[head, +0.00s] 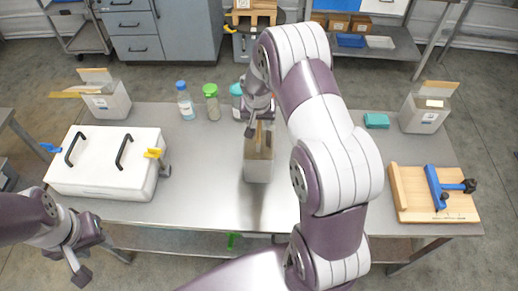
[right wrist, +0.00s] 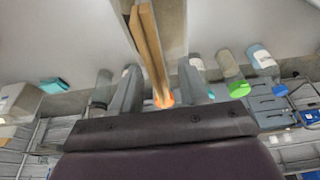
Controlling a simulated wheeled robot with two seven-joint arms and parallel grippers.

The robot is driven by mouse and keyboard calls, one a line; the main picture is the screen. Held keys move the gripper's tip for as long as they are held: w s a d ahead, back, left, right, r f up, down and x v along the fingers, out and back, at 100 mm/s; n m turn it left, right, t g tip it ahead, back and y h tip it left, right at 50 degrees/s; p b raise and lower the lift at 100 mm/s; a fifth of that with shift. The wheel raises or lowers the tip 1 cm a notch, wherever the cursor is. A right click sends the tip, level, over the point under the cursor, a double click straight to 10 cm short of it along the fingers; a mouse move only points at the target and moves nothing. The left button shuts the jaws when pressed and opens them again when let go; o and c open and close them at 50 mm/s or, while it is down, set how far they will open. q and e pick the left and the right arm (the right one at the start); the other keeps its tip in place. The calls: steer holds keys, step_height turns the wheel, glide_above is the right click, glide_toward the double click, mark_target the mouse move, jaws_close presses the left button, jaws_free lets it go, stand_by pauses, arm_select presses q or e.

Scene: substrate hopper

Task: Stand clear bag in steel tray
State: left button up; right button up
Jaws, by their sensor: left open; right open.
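A pale grey, upright bag-like block (head: 258,170) with a wooden strip along its top stands mid-table in the head view. I cannot tell whether it is clear. My right gripper (head: 257,121) is directly above it, pointing down. In the right wrist view the open fingers of my right gripper (right wrist: 162,98) lie either side of the wooden strip (right wrist: 150,50), apart from it as far as I can see. My left gripper (head: 82,262) is open and empty at the lower left, off the table's front edge. I cannot make out a separate steel tray.
A white case (head: 105,178) with black handles fills the table's left. Capped bottles (head: 186,105) stand at the back. Wood-topped pale containers stand at back left (head: 106,104) and back right (head: 424,114). A wooden board with a blue clamp (head: 440,194) lies right. The front middle is clear.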

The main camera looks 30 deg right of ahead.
mark_target(259, 123)
steer(key=x, duration=0.3)
steer(key=shift+d+f, duration=0.2)
steer(key=shift+f, duration=0.1)
steer(key=shift+w+f, duration=0.1)
steer(key=shift+w, duration=0.05)
steer(key=shift+s+a, duration=0.1)
steer(key=shift+s, duration=0.15)
steer(key=shift+w+f, duration=0.1)
steer(key=shift+w, duration=0.05)
jaws_close()
stand_by(1.4)
